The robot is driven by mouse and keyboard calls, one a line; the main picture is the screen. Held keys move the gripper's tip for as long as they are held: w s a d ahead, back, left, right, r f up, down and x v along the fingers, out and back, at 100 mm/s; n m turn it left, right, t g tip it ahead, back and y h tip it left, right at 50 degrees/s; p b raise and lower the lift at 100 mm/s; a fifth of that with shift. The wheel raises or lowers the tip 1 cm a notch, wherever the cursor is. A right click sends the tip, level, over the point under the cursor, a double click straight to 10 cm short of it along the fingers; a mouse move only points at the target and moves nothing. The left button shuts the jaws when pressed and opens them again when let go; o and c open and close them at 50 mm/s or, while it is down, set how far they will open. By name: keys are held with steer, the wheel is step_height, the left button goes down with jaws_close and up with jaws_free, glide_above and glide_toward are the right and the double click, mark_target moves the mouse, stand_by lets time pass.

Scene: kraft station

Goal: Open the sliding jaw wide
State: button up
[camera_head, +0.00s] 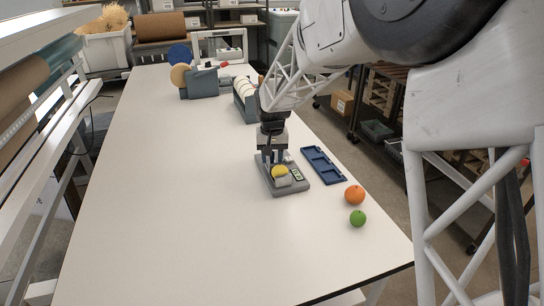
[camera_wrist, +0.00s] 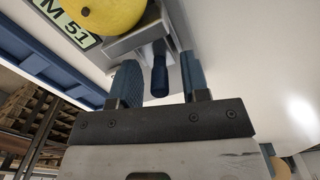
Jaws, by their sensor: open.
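A grey fixture (camera_head: 292,190) with a label stands on the white table. A round yellow thing (camera_head: 279,170) sits on it beside a light grey jaw block (camera_head: 283,181); which part slides is hard to tell. A dark blue knob (camera_wrist: 159,78) sticks out from the grey jaw (camera_wrist: 140,35). My gripper (camera_head: 269,158) is low over the fixture. In the wrist view its two blue fingers (camera_wrist: 157,80) are apart, one on each side of the knob, with gaps visible.
A blue compartment tray (camera_head: 322,166) lies right of the fixture. An orange ball (camera_head: 354,195) and a green ball (camera_head: 357,218) sit near the table's right edge. The table's left and front are clear.

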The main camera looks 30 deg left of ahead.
jaws_close()
steer(key=shift+w+a+r, duration=0.1)
steer(key=shift+w+a, duration=1.5)
jaws_free()
steer(key=shift+r, duration=0.1)
step_height(320, 180, up, 8)
steer(key=shift+f, duration=0.25)
